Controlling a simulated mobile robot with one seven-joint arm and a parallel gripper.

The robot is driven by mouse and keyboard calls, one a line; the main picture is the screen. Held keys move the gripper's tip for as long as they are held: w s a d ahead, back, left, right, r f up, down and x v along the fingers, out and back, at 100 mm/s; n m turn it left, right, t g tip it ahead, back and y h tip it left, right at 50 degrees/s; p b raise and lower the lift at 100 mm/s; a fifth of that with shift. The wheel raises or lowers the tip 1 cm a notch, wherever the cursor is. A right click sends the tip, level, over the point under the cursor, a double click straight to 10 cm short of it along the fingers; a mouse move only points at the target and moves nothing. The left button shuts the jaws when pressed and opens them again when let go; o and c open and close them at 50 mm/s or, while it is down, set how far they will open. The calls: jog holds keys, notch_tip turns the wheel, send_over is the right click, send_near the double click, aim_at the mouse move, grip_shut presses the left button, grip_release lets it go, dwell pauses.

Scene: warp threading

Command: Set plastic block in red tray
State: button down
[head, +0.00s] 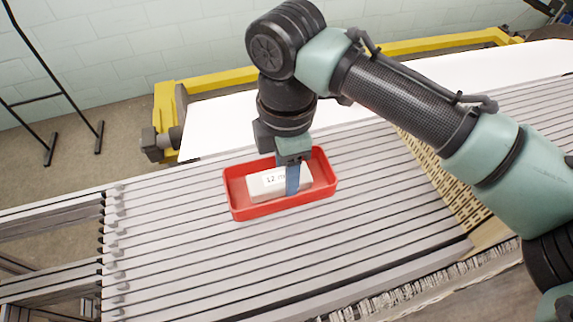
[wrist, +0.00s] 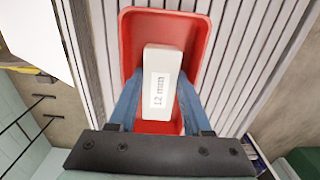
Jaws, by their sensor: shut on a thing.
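The plastic block (head: 267,186) is white with a "12 mm" label. It also shows in the wrist view (wrist: 161,70), lying between my two blue fingers. The red tray (head: 240,210) is a shallow rectangle on the slatted surface, and its rim shows around the block in the wrist view (wrist: 199,30). My gripper (head: 293,186) points down into the tray and is shut on the block. The block is within the tray's outline; whether it touches the tray floor I cannot tell. One finger is mostly hidden in the head view.
The tray stands on long grey parallel slats (head: 180,240) with free room to its left and front. A perforated tan strip (head: 440,180) lies to the right under my arm. A yellow frame (head: 220,80) and white sheet (head: 215,120) are behind.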

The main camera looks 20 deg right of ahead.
jog(key=shift+f, duration=0.2)
jog(key=c, duration=0.6)
grip_release()
notch_tip(320, 180, up, 12)
jog(key=b, duration=0.2)
jog(key=shift+r+b, duration=0.2)
jog(key=shift+b, duration=0.2)
